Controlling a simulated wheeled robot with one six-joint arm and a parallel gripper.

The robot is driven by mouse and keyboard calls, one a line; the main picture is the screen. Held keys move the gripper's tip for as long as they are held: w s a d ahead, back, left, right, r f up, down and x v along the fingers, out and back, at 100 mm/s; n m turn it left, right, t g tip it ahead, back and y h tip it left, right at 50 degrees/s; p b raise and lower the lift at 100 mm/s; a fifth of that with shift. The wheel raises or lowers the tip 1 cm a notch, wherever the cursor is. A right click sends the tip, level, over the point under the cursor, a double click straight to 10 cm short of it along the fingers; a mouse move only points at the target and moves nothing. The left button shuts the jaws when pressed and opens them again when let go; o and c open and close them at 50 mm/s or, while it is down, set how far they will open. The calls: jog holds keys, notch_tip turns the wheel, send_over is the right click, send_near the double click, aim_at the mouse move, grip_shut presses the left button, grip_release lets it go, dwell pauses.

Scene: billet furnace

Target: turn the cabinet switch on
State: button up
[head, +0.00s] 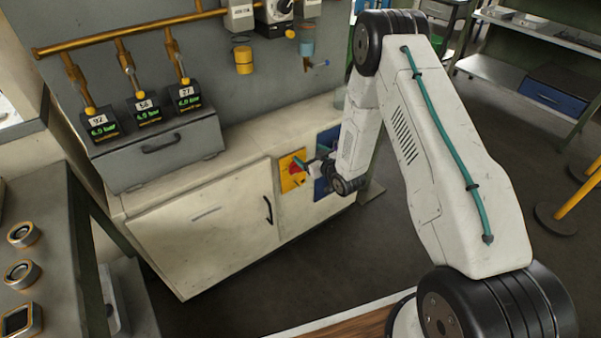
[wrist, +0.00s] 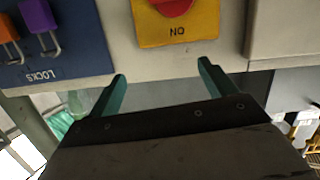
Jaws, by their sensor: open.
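The cabinet switch is a red knob (head: 295,168) on a yellow plate (head: 291,184) on the front of the cream cabinet (head: 215,215). In the wrist view, which shows the labels upside down, the red knob (wrist: 170,6) is cut off by the top edge. The yellow plate (wrist: 190,30) bears the letters ON. My gripper (head: 304,162) is near the switch in the head view. In the wrist view its two teal fingers (wrist: 162,72) are apart with nothing between them. They appear short of the plate; contact with the knob does not show.
A blue LOCKS panel (wrist: 55,50) with an orange and a purple padlock is beside the plate. A black cabinet handle (head: 268,210) is left of the switch. Three gauges with readouts (head: 143,107) stand on a grey box on the cabinet top. Floor in front is clear.

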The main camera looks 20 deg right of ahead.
aim_at(299, 171)
jog(key=s+a+f+t+y, duration=0.1)
jog(key=s+f+t+y, duration=0.1)
jog(key=s+f, duration=0.55)
jog(key=x, duration=0.6)
jog(key=f+x, duration=0.1)
jog(key=x, duration=0.2)
jog(key=shift+w+d+f, duration=0.15)
jog(key=shift+w+d, duration=0.1)
jog(key=shift+d, duration=0.05)
jog(key=shift+c, duration=0.3)
jog(key=c, duration=0.9)
